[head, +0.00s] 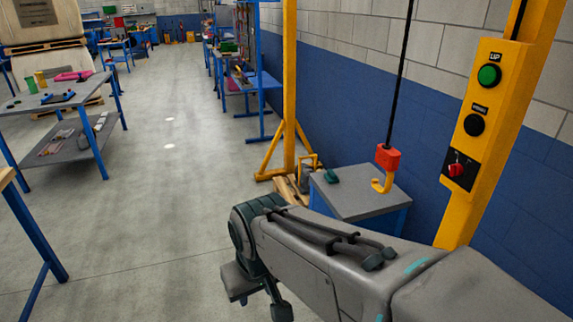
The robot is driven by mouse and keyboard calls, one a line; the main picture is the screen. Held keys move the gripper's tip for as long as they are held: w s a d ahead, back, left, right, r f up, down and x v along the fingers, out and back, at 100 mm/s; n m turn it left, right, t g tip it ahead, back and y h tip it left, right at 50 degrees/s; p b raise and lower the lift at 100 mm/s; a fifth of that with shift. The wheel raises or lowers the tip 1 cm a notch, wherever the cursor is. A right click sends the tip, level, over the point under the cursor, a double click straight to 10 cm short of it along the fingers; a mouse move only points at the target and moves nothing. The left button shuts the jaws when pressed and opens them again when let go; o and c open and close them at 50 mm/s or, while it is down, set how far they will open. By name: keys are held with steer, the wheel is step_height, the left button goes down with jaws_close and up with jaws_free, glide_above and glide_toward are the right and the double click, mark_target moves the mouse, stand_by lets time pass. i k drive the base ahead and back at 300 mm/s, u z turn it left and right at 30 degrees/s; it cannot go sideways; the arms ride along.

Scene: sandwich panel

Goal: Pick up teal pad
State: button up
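A small dark teal pad (331,176) lies on the grey top of a blue cabinet (372,196), near the top's back left corner. My arm reaches in from the lower right, in front of the cabinet. The end of my arm, with what seems to be my gripper (262,294), hangs low at the bottom centre, to the left of and nearer than the cabinet. It is well apart from the pad. The fingers are partly hidden by the arm, and I cannot tell whether they are open.
A red hoist block with a yellow hook (386,168) hangs over the cabinet's right side. A yellow post (290,90) stands behind the cabinet, and a yellow column with buttons (481,130) stands at the right. A workbench (70,101) is at the left. The floor between is clear.

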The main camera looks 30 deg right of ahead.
mark_target(331, 177)
steer(key=u, duration=0.05)
steer(key=i, duration=1.55)
steer(key=z, duration=0.6)
steer(key=i, duration=1.3)
steer(key=z, duration=1.6)
steer(key=i, duration=0.75)
steer(key=z, duration=0.6)
